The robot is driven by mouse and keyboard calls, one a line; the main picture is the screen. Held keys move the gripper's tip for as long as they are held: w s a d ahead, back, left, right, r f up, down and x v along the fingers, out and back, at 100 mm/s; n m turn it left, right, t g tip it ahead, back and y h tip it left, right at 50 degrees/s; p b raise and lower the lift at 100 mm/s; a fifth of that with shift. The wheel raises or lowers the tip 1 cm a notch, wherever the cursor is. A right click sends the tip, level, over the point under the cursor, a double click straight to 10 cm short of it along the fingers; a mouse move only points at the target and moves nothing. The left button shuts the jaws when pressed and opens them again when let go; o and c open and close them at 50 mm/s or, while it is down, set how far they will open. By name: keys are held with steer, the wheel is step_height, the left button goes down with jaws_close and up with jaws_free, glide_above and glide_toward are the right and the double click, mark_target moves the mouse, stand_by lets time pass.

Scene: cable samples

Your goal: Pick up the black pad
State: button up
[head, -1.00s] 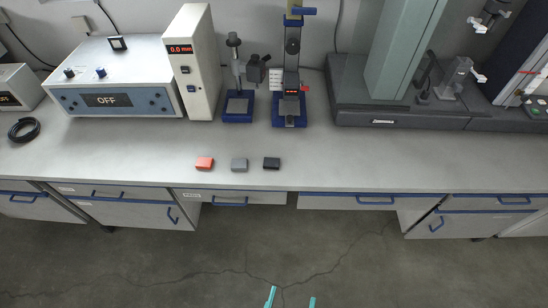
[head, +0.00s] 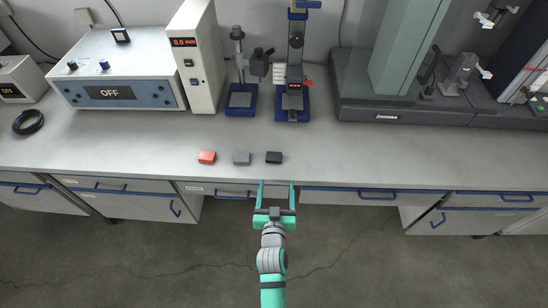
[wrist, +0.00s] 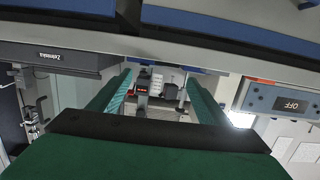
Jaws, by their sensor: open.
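The black pad (head: 274,157) lies flat near the front edge of the grey bench, the rightmost of three small pads in the head view. My gripper (head: 276,184) is open and empty. Its two green fingers point toward the bench, just in front of its edge and short of the black pad. In the wrist view my gripper's fingers (wrist: 158,92) are spread apart with nothing between them. I cannot make out the black pad in the wrist view.
A grey pad (head: 241,158) and a red pad (head: 207,157) lie to the left of the black pad. Blue-based stands (head: 292,108) are behind. The bench (head: 400,165) is clear to the right. Drawers with blue handles (head: 377,194) line the front below the bench edge.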

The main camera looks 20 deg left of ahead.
mark_target(274, 158)
steer(key=shift+w+a+r, duration=0.25)
steer(key=shift+w+a, duration=0.55)
steer(key=shift+w, duration=0.15)
steer(key=shift+a+x, duration=0.15)
steer(key=shift+x, duration=2.5)
steer(key=shift+a+x, duration=0.1)
steer(key=shift+x, duration=2.6)
steer(key=shift+s, duration=0.1)
steer(key=c, duration=1.2)
